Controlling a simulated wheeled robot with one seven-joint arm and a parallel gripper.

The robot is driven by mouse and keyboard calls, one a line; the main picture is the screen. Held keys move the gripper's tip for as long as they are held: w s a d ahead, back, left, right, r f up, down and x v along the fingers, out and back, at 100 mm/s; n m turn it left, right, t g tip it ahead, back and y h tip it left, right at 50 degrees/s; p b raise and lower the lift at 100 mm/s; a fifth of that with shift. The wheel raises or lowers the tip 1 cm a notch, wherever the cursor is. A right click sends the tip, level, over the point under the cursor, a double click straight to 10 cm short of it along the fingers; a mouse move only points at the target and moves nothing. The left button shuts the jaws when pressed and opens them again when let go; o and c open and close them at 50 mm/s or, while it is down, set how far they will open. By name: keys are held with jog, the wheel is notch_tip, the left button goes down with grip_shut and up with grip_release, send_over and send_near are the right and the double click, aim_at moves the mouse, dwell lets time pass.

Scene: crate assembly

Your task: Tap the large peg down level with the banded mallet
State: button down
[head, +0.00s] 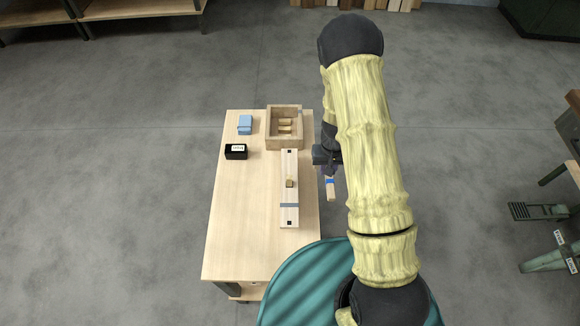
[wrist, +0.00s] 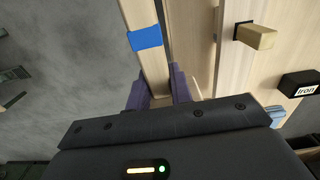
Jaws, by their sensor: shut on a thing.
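The banded mallet (head: 331,193) is a pale wooden piece with a blue band, seen just off the table's right edge. My gripper (head: 329,172) is shut on it; in the wrist view the purple fingers (wrist: 158,92) press on both sides of the mallet's wood (wrist: 152,67), and its far end is cut off by the frame. The large peg (head: 290,183) is a tan block that stands up from the pale board (head: 289,215) on the table. The peg (wrist: 259,37) also shows in the wrist view, right of the mallet and apart from it, raised above the board.
The wooden table (head: 240,230) carries an open wooden crate (head: 271,130) with small wooden pieces inside, at the board's far end. A black box marked "iron" (head: 236,152) and a blue object (head: 245,122) stand at left. The table's front left is clear.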

jog(key=s+a+r+p, duration=0.4)
jog(key=a+r, duration=0.5)
jog(key=a, duration=0.3)
jog(key=shift+s+a+p, duration=0.25)
jog(key=shift+s+p, duration=0.15)
jog(key=shift+s, duration=0.45)
jog(key=shift+f, duration=0.15)
jog(key=shift+f+b, duration=2.05)
jog(key=shift+f, duration=0.1)
jog(key=shift+r, duration=0.1)
jog(key=shift+r+p, duration=0.7)
